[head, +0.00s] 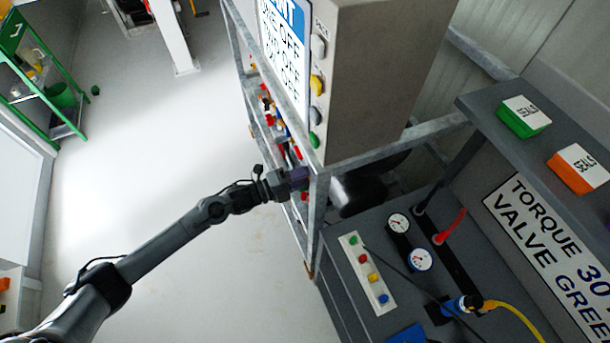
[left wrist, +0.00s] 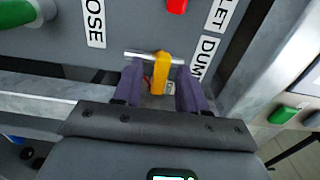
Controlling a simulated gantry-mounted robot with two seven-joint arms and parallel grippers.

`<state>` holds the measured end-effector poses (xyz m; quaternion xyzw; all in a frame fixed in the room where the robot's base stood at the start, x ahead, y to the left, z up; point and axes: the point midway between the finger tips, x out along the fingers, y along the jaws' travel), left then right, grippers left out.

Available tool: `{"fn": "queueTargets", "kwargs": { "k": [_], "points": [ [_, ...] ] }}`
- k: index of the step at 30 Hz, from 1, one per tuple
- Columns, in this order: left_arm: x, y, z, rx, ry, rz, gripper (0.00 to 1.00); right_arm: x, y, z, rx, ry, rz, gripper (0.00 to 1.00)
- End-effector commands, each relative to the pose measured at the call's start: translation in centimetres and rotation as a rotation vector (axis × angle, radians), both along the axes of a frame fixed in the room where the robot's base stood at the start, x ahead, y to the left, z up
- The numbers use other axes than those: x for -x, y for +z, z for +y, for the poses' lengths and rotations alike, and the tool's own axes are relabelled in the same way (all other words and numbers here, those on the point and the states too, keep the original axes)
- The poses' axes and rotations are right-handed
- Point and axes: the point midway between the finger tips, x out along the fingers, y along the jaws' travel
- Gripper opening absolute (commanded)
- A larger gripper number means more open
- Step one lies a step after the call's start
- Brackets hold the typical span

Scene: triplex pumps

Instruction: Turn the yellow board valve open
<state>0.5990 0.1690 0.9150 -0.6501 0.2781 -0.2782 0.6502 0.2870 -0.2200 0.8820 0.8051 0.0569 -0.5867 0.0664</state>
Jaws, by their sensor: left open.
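In the left wrist view, a yellow valve handle (left wrist: 161,72) sits on a grey board (left wrist: 138,25), across a short silver pipe (left wrist: 134,55). My left gripper (left wrist: 158,85) is open, with its two purple fingers on either side of the yellow handle. I cannot tell whether the fingers touch it. In the head view, my left gripper (head: 299,178) reaches to the metal frame beside the board, and the yellow handle cannot be made out there. My right gripper is not in view.
A metal frame post (head: 316,215) stands right beside my left gripper. In the wrist view, a red part (left wrist: 177,6) sits above the yellow handle, with a green part (left wrist: 18,12) at the left. A grey bench with gauges (head: 398,223) stands at the right. Open floor (head: 150,170) lies left.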

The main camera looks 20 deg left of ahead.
Motion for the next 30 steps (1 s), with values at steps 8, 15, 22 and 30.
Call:
{"fn": "queueTargets", "kwargs": {
  "k": [8,15,22,30],
  "points": [
    [0.0,0.0,0.01,0.0,0.0,0.0,0.28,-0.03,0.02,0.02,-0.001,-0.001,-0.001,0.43],
    [0.01,0.0,0.04,0.0,0.001,0.0,0.0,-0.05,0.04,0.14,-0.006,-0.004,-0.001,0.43],
    [0.01,0.02,0.04,0.008,0.001,0.008,0.0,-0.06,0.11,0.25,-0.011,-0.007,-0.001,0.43],
    [-0.01,0.12,0.02,0.077,0.002,0.08,0.0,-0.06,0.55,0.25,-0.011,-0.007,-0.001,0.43]
  ]
}}
